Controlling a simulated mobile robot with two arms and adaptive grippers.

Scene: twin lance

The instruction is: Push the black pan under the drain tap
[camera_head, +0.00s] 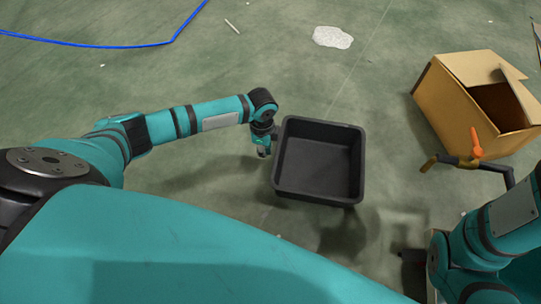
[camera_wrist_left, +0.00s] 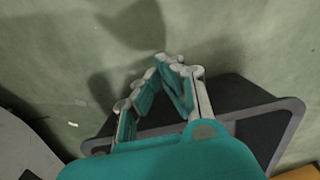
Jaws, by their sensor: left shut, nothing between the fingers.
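The black pan (camera_head: 320,167) is a square, open, empty tray on the green floor, near the middle of the head view. My left gripper (camera_head: 262,151) is shut and empty, low beside the pan's left wall; I cannot tell whether it touches. In the left wrist view my left gripper (camera_wrist_left: 178,75) has its fingers together in front of the pan, whose grey rim (camera_wrist_left: 286,106) shows to the right. The drain tap (camera_head: 470,160) is a brown pipe with an orange handle, to the right of the pan. My right gripper is not in view.
An open cardboard box (camera_head: 462,108) stands behind the tap at the right. A pale puddle (camera_head: 332,37) and a blue hose (camera_head: 110,46) lie farther back. The floor between the pan and the tap looks clear. My right arm fills the lower right corner.

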